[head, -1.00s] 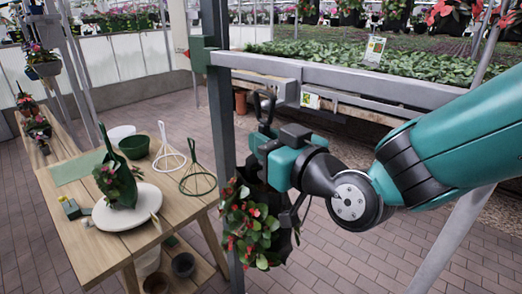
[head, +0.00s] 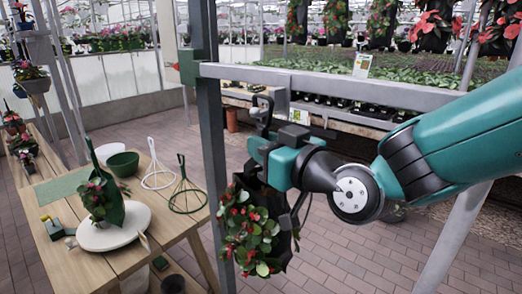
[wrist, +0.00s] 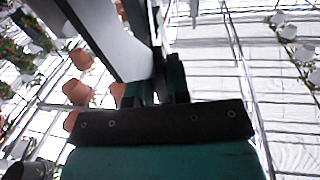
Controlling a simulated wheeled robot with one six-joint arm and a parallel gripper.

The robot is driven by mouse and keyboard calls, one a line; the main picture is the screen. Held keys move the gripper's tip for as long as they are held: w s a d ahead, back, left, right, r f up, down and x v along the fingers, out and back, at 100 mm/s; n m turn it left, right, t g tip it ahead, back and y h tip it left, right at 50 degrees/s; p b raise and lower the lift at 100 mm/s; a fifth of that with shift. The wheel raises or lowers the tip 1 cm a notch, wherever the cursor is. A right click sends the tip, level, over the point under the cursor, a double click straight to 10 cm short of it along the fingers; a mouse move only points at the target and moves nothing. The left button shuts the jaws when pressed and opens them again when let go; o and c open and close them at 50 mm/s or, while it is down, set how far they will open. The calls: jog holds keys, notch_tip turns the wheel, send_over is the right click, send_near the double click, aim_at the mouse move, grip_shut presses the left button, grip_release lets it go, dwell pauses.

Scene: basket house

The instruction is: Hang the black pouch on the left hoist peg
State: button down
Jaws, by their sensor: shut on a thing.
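The black pouch (head: 289,232) hangs below my gripper (head: 258,150) in the head view, filled with leafy plants and red flowers. A dark hooked piece (head: 264,108) stands up above the jaws; I cannot tell whether it belongs to the pouch. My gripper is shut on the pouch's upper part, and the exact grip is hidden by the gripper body. In the wrist view the gripper (wrist: 160,88) shows dark fingers close together, with the pouch not clearly visible. I cannot make out the left hoist peg in either view.
A grey-green post (head: 213,135) stands just left of the pouch, with a metal rail (head: 330,87) behind my gripper. A wooden table (head: 110,262) at left bears a green planted pouch (head: 110,207) on a white disc (head: 137,222) and wire stands. Paved floor is open behind.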

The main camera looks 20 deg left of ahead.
jog(key=shift+w+d+r, duration=0.15)
jog(key=shift+w, duration=0.2)
jog(key=shift+w+b, duration=0.1)
jog(key=shift+b, duration=0.55)
jog(key=shift+f+b, duration=0.8)
jog(key=shift+b, duration=0.15)
dwell(0.4)
